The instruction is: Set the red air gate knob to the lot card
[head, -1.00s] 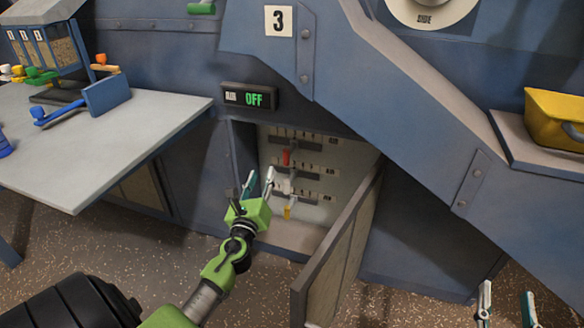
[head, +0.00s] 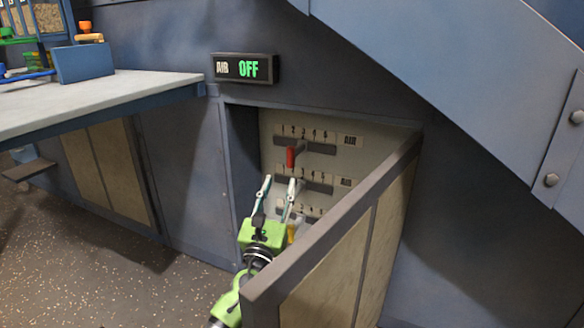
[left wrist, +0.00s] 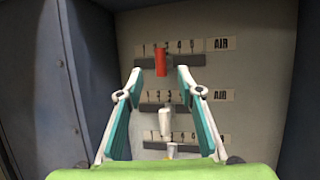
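The red knob (head: 291,157) sits on the top numbered slot of a panel inside an open cabinet. In the left wrist view the red knob (left wrist: 161,62) covers the scale around 2 and 3; its exact setting is unclear. My left gripper (head: 279,181) is open and empty, below and in front of the red knob. In the left wrist view its fingertips (left wrist: 160,72) frame the knob's lower end left and right, without clear contact. I cannot make out a lot card. My right gripper is not in view.
A white knob (left wrist: 166,122) and a yellow knob (left wrist: 172,150) sit on lower scales. The open cabinet door (head: 335,250) stands close right of my left arm. A worktable (head: 90,100) is at left.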

